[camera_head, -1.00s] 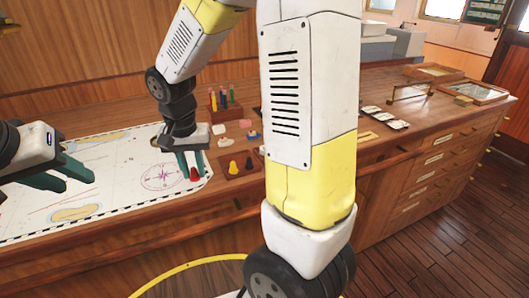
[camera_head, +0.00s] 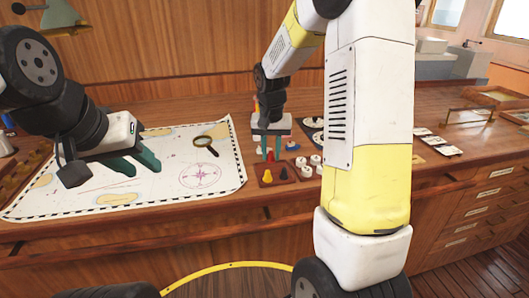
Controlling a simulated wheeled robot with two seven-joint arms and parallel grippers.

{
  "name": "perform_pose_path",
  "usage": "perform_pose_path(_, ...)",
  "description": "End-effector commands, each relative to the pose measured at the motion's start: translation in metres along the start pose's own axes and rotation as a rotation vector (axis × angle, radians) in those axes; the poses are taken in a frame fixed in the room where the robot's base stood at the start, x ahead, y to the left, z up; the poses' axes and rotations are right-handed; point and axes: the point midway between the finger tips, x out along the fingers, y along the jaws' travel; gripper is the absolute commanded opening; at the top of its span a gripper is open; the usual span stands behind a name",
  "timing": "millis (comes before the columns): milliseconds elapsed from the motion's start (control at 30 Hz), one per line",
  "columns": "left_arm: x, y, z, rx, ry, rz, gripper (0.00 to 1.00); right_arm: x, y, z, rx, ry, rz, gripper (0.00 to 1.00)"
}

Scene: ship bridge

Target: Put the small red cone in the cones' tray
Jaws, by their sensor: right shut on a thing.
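My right gripper (camera_head: 270,155) is shut on the small red cone (camera_head: 271,156), of which only a little shows between the dark green fingers. It is at the back edge of the cones' tray (camera_head: 278,184), just above it as far as I can tell. The small wooden tray holds a yellow cone (camera_head: 268,175) and a black cone (camera_head: 284,174), side by side. My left gripper (camera_head: 146,167) is open and empty above the chart, its green fingers apart.
The chart (camera_head: 165,182) covers the left of the wooden counter, with a magnifying glass (camera_head: 206,146) on it. White pieces (camera_head: 309,164) stand right of the tray. A blue and white item (camera_head: 292,146) lies behind it. My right arm blocks part of the counter.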

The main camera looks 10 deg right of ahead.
Motion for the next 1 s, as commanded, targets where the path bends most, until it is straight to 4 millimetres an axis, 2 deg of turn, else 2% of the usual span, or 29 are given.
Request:
perform_pose_path(167,0.0,0.0,0.0,0.0,0.0,0.0,0.36,0.004,0.008,-0.013,0.004,-0.001,0.0,0.0)
perform_pose_path(300,0.0,0.0,0.0,0.0,0.0,0.0,0.36,0.028,0.007,-0.008,0.0,-0.006,0.002,0.0)
perform_pose_path(400,0.0,0.0,0.0,0.0,0.0,0.0,0.36,0.038,0.007,-0.007,0.001,-0.003,0.001,0.0)
perform_pose_path(767,0.0,0.0,0.0,0.0,0.0,0.0,0.36,0.041,0.007,-0.007,0.001,-0.001,0.0,0.0)
perform_pose_path(800,0.0,0.0,0.0,0.0,0.0,0.0,0.36,0.041,0.007,-0.007,0.001,-0.001,0.0,0.33)
perform_pose_path(867,0.0,0.0,0.0,0.0,0.0,0.0,0.36,0.041,0.007,-0.007,0.001,-0.001,0.0,0.45)
perform_pose_path(1000,0.0,0.0,0.0,0.0,0.0,0.0,0.36,0.041,0.007,-0.007,0.001,-0.001,0.0,0.47)
